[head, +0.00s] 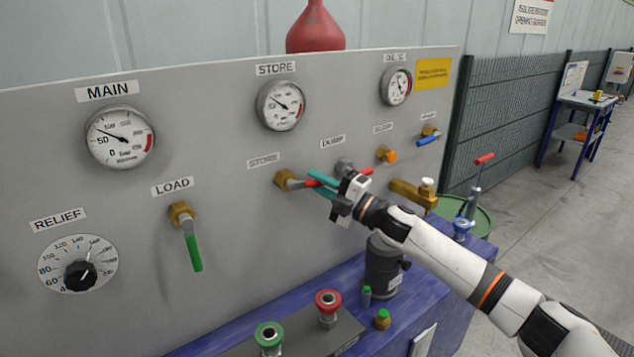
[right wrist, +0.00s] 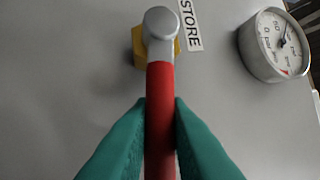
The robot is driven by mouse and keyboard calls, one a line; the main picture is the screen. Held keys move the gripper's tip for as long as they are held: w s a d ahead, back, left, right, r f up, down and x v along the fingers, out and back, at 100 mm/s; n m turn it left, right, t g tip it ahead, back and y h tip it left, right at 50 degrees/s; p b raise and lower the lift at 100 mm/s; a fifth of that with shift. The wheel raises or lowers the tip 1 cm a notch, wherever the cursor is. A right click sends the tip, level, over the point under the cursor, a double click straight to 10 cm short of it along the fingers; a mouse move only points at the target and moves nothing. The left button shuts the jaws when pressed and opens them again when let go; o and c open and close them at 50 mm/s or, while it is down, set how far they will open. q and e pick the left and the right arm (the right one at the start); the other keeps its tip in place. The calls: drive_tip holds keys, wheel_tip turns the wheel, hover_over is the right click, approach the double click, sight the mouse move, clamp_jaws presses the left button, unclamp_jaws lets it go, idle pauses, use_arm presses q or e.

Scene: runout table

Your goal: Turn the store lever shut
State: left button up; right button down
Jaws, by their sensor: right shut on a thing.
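The store lever has a red handle (head: 312,183) and a brass valve body (head: 285,179) under the STORE label (head: 264,160) on the grey panel. In the head view it points right, roughly level, away from its valve. My right gripper (head: 322,184) has its teal fingers shut on the red handle. The right wrist view shows the handle (right wrist: 160,105) between the two fingers (right wrist: 160,140), with the grey lever hub (right wrist: 160,22) beyond them. The fingers hide part of the handle. My left gripper is not in view.
The load lever (head: 192,245), green, hangs down at left. A grey valve fitting (head: 345,164) under the DUMP label and a brass tap (head: 412,192) sit close to my right gripper. Green (head: 268,336) and red (head: 328,300) ringed couplings stand on the blue bench below.

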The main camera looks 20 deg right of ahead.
drive_tip(key=shift+r+n+g+p, duration=0.55)
drive_tip(key=shift+n+p, duration=0.15)
drive_tip(key=shift+n, duration=0.4)
drive_tip(key=c, duration=1.4)
unclamp_jaws()
drive_tip(key=b+v, duration=0.4)
drive_tip(key=v, duration=0.8)
